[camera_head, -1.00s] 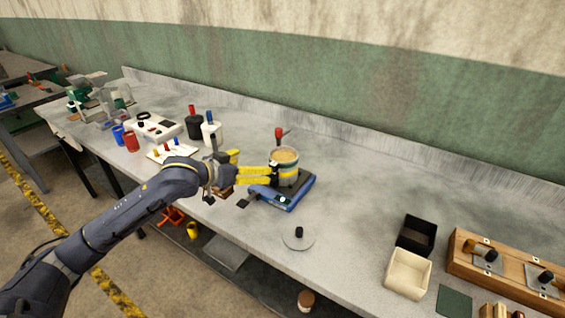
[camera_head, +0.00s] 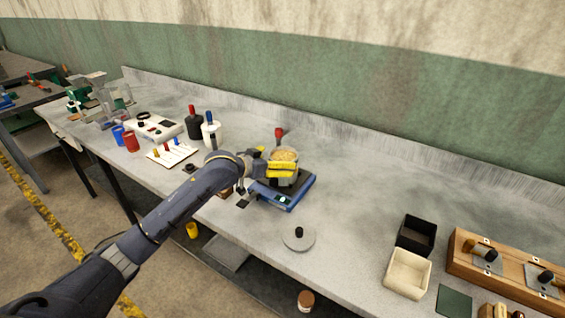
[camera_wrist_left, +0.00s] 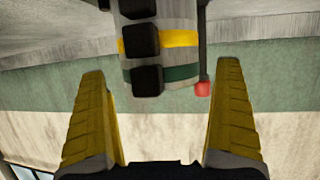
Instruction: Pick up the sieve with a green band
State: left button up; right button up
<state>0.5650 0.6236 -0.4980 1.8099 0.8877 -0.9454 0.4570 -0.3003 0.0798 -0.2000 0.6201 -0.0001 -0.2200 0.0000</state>
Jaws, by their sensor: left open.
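The sieve with the green band (camera_wrist_left: 180,75) is part of a round stack, seen close in the left wrist view, where the wall lies at the bottom. A yellow band (camera_wrist_left: 180,40) and black clips (camera_wrist_left: 145,80) show on the same stack. In the head view the stack, with pale grain (camera_head: 285,155) on top, stands on a blue scale (camera_head: 291,200); my fingers hide most of its side. My left gripper (camera_head: 282,169) is open, its yellow fingers on either side of the stack in the wrist view, with gaps. My right gripper is not in view.
A red-tipped dark handle (camera_wrist_left: 203,88) stands close beside the stack. A grey lid with a black knob (camera_head: 298,238) lies in front of the scale. Bottles (camera_head: 194,127) stand at left; a black box (camera_head: 417,235) and a cream box (camera_head: 409,273) stand at right.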

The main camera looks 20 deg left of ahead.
aim_at(288, 158)
pick_arm(q)
jog(key=shift+x, duration=1.8)
jog(key=shift+r, duration=0.1)
jog(key=c, duration=1.4)
jog(key=shift+o, duration=0.2)
